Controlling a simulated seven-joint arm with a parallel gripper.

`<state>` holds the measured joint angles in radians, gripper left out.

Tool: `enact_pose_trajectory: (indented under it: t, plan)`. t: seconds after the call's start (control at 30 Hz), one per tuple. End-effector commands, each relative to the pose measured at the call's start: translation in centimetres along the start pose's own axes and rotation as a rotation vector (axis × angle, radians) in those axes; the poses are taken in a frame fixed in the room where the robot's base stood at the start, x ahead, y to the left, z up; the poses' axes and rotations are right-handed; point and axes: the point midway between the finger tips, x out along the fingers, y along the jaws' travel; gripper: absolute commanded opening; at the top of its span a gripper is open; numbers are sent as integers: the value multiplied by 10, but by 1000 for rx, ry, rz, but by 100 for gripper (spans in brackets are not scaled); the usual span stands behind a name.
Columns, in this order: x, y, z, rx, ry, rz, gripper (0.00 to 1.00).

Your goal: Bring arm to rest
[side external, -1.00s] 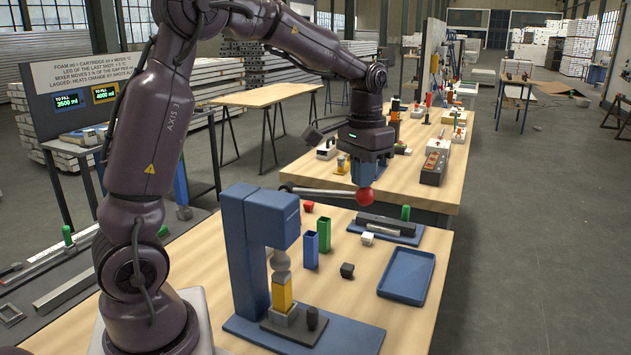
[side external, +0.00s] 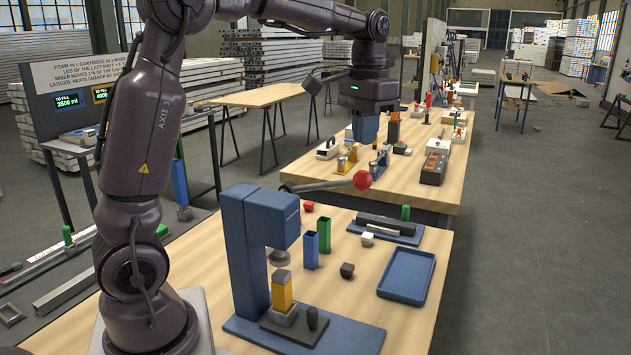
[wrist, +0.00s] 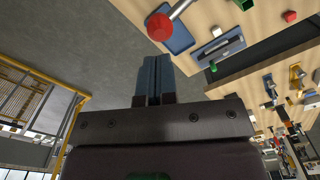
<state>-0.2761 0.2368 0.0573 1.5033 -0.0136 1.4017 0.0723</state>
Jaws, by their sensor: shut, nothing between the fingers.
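My gripper (side external: 365,139) hangs in the air above the far part of the front table, pointing down, with its blue fingers closed together and empty. The closed fingers also show in the wrist view (wrist: 154,75). The red ball knob (side external: 362,180) of the press lever is below the fingertips in the side view, apart from them; it also shows in the wrist view (wrist: 160,27). The blue press (side external: 245,250) stands on the front table. Its grey ram (side external: 279,257) is above a yellow block (side external: 282,290), with a gap between them.
On the front table are a blue bin (side external: 311,250), a green bin (side external: 324,236), a black block (side external: 347,270), a white block (side external: 367,239) and a blue tray (side external: 406,276). A second table (side external: 445,190) with several items stands behind.

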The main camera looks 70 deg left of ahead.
Motion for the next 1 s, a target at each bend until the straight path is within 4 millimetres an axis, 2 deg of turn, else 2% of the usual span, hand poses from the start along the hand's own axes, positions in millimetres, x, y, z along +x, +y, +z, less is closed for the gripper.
enact_pose_trajectory:
  t: [0.27, 0.7, 0.77, 0.87, 1.0]
  plan:
    - [-13, 0, 0, 0, 0, 0, 0]
    - [-12, 0, -2, -4, 16, -1, 0]
    - [-4, 0, -4, -11, 25, -2, 0]
    - [11, 2, 7, -16, 35, -1, 0]
    - [16, 20, 44, 15, 111, 4, 0]
